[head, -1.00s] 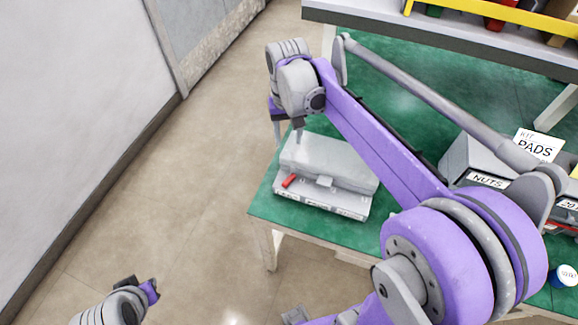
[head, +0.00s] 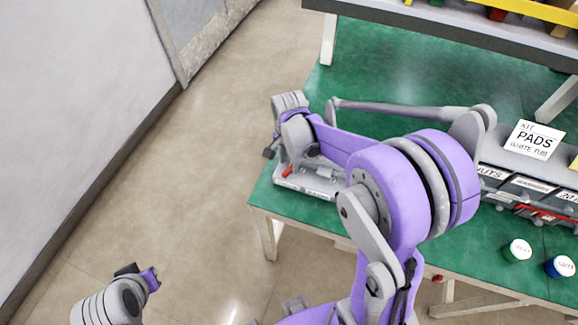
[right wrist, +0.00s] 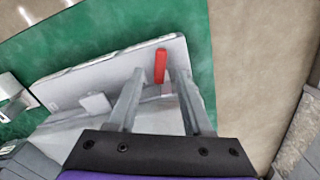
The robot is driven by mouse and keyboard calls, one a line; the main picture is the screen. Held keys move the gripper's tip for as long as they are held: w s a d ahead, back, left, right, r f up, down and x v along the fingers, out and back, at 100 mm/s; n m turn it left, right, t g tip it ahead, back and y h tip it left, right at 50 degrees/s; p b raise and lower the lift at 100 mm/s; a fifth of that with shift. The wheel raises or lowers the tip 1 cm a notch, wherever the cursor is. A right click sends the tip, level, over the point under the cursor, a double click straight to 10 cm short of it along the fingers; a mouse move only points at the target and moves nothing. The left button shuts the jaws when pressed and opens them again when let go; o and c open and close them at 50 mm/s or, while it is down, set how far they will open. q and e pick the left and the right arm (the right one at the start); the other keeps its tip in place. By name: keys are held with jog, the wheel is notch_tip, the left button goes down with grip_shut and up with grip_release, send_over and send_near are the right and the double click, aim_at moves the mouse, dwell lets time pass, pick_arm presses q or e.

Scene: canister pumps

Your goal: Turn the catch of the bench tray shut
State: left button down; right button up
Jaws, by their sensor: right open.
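The grey bench tray (head: 318,187) sits at the left front corner of the green bench, mostly covered by my right arm in the head view. Its red catch (head: 287,172) shows at its left end. In the right wrist view the catch (right wrist: 160,66) stands out on the pale face of the tray (right wrist: 72,88). My right gripper (right wrist: 159,76) is open, with one finger on each side of the catch; I cannot tell if either touches it. My left gripper (head: 140,277) is low at the left, away from the bench; its fingers are unclear.
Labelled bins (head: 525,185) stand on the bench at the right, with a white PADS card (head: 534,139). A green-sided pot (head: 517,250) and a blue one (head: 561,266) stand near the front edge. A raised shelf (head: 440,35) spans the back. Floor at left is clear.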

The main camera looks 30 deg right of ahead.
aim_at(289, 171)
jog(key=shift+f, duration=1.4)
grip_shut()
